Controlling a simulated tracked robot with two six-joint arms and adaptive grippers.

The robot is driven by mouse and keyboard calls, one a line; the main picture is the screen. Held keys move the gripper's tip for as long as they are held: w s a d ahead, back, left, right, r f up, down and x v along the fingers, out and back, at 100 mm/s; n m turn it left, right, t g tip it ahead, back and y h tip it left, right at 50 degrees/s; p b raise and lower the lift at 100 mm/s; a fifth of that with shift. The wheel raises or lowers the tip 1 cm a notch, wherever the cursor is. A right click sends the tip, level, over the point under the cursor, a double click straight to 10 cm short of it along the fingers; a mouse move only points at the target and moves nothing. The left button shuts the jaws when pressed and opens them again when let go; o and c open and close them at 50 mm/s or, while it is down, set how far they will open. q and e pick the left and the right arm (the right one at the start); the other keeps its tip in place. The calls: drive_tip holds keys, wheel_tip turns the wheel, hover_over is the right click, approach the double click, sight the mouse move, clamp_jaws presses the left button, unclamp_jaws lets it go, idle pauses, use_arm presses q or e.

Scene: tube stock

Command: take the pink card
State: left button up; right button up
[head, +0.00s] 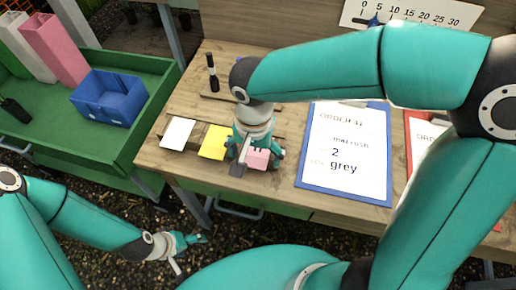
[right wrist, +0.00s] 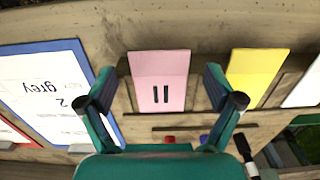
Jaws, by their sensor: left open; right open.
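The pink card (right wrist: 160,75) sits on the wooden table in the right wrist view, with two short dark bars on it. In the head view only part of the pink card (head: 259,159) shows under my right gripper. My right gripper (head: 257,160) is open, with its fingers on either side of the card in the right wrist view (right wrist: 166,102). Whether the fingers touch the card I cannot tell. My left gripper (head: 190,246) is open and empty, low over the dark ground at the lower left, away from the table.
A yellow card (head: 214,142) and a white card (head: 178,133) lie left of the pink card. A blue-edged order sheet (head: 345,192) lies to its right. A black marker (head: 212,73) stands behind. A green tray bench (head: 135,128) with a blue bin (head: 108,98) is at the left.

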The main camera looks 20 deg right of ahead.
drive_tip(key=c, duration=0.8)
drive_tip(key=shift+s, duration=0.1)
drive_tip(key=shift+c, duration=0.2)
drive_tip(key=shift+r, duration=0.1)
